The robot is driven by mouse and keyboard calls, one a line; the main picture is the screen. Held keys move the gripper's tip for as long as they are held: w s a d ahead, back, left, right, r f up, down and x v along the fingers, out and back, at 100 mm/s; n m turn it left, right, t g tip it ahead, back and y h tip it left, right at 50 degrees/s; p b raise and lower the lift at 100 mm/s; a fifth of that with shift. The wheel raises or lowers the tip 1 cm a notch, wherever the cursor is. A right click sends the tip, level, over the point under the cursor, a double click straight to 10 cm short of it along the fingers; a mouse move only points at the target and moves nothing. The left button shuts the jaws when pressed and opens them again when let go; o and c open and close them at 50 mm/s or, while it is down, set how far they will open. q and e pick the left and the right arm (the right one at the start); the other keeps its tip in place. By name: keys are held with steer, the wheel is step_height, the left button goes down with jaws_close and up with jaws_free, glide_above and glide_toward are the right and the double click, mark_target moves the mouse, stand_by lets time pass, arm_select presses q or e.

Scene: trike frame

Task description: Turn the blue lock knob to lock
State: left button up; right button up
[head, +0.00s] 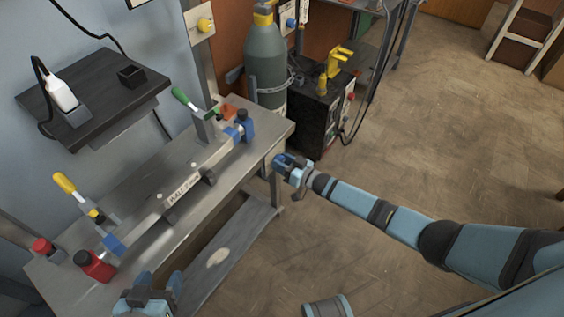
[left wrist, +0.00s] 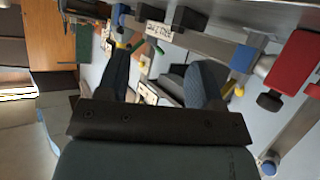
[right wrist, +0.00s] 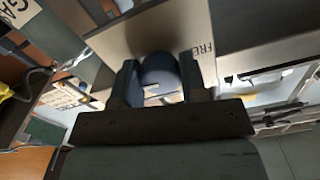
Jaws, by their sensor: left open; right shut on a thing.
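The blue lock knob (right wrist: 160,75) shows in the right wrist view as a dark blue round shape between the fingers, in front of a pale panel with partly hidden lettering that reads "FRE". My right gripper (right wrist: 158,84) is shut on it. In the head view my right gripper (head: 281,161) is at the right end of the workbench, where the knob cannot be told apart from the blue fingers. My left gripper (head: 157,281) is open and empty near the bench's front edge. The left wrist view shows its fingers (left wrist: 160,82) apart.
A labelled metal tube (head: 185,192) lies along the workbench (head: 232,186) between a red block (head: 95,265) and a blue block (head: 247,128). Toggle clamps with a green (head: 181,95) and a yellow handle (head: 64,183) stand behind. A grey gas cylinder (head: 266,65) stands beyond.

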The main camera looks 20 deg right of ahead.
steer(key=o, duration=0.9)
arm_select(q)
steer(key=p, duration=0.3)
steer(key=shift+s+a, duration=0.1)
steer(key=shift+a, duration=0.15)
arm_select(e)
steer(key=v, duration=1.4)
steer(key=shift+w, duration=0.1)
arm_select(q)
steer(key=shift+d+r, duration=0.1)
